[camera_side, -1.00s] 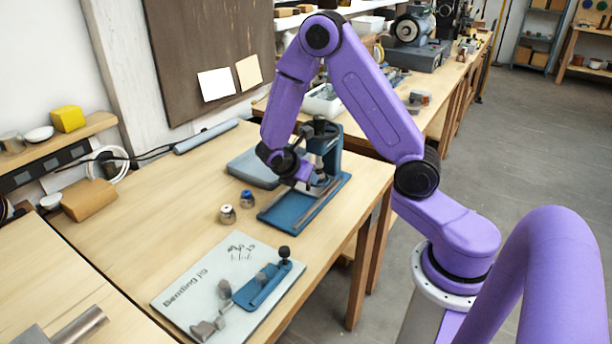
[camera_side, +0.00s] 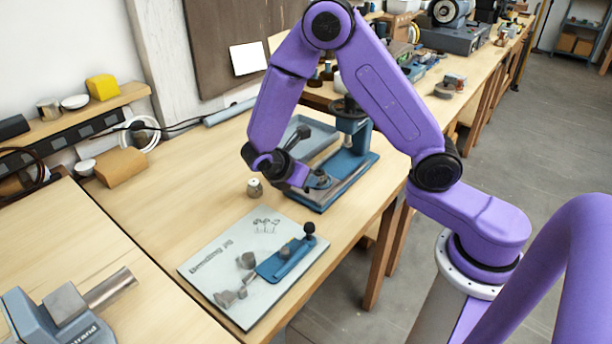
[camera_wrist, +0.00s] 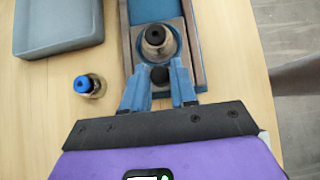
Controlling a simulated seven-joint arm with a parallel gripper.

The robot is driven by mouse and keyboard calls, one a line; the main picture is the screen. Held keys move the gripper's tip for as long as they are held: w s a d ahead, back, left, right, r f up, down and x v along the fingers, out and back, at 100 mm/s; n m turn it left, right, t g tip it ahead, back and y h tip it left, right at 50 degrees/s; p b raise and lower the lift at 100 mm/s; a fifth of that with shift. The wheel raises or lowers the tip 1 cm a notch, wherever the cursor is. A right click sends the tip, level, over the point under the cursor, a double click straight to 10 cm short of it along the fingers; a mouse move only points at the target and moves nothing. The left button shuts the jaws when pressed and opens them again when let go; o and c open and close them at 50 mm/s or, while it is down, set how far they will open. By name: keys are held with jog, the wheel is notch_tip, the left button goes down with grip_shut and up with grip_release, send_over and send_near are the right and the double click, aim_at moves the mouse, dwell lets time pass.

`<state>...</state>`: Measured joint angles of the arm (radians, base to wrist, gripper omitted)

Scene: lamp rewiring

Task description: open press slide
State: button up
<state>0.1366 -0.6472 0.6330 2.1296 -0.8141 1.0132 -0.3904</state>
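The press (camera_side: 352,130) is a blue stand with a black top on a long blue base (camera_side: 358,182). Its slide (camera_wrist: 176,26) carries a round metal cup with a dark centre (camera_wrist: 156,38) and has a black knob (camera_wrist: 159,75) at its near end. The slide sits near the front of the base, with the cup clear of the press column. My gripper (camera_wrist: 160,77) has its blue fingers on both sides of the knob and appears shut on it. In the side view my wrist partly hides the slide, and the gripper (camera_side: 308,184) is at its near end.
A grey tray (camera_wrist: 56,35) lies left of the press. A blue-capped fitting (camera_wrist: 88,85) stands near the left finger. A pale-capped fitting (camera_side: 255,188) stands left of my gripper. The bending jig board (camera_side: 215,264) lies in front. The table edge is close on the right.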

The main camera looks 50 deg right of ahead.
jog(key=o, duration=0.4)
jog(key=shift+o, duration=0.2)
jog(key=shift+r, duration=0.1)
jog(key=v, duration=1.7)
jog(key=shift+a+r, duration=0.1)
jog(key=shift+a, duration=0.05)
jog(key=s+d+m+y, duration=0.2)
jog(key=s+d+y, duration=0.1)
jog(key=s, duration=0.9)
jog(key=s+d+f+m+y, duration=0.1)
jog(key=s+d+m+y, duration=0.2)
jog(key=s, duration=0.9)
jog(key=y, duration=0.3)
jog(key=shift+s+d, duration=0.35)
